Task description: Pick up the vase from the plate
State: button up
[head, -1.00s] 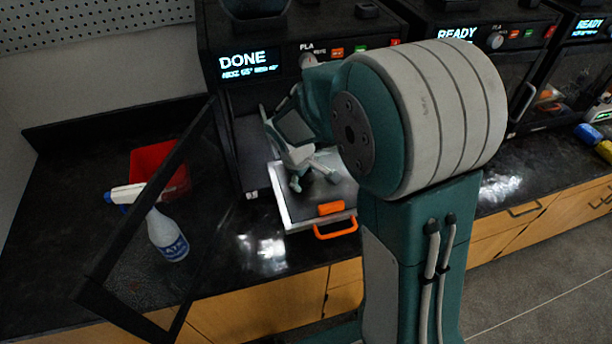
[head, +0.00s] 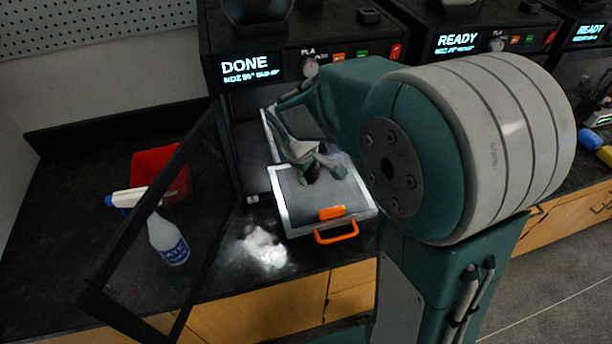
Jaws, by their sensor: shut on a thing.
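The plate (head: 300,214) is a grey tray with a pale rim, an orange clip and an orange handle. It sticks out of the open printer marked DONE. My gripper (head: 319,172) is low over the middle of the plate, its fingers pointing down and toward the front. It is shut on a small dark thing (head: 312,173), which I take to be the vase. The fingers hide most of it, so its shape is unclear. I cannot tell whether it still touches the plate.
The printer's open door (head: 150,205) stands out at the left. A white and blue spray bottle (head: 167,238) and a red bin (head: 160,172) are on the black counter (head: 70,240) behind it. A second printer marked READY (head: 458,40) stands to the right.

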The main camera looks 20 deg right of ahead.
jog(key=s+r, duration=0.8)
jog(key=s, duration=0.4)
jog(key=shift+s+d, duration=0.25)
jog(key=shift+s, duration=0.05)
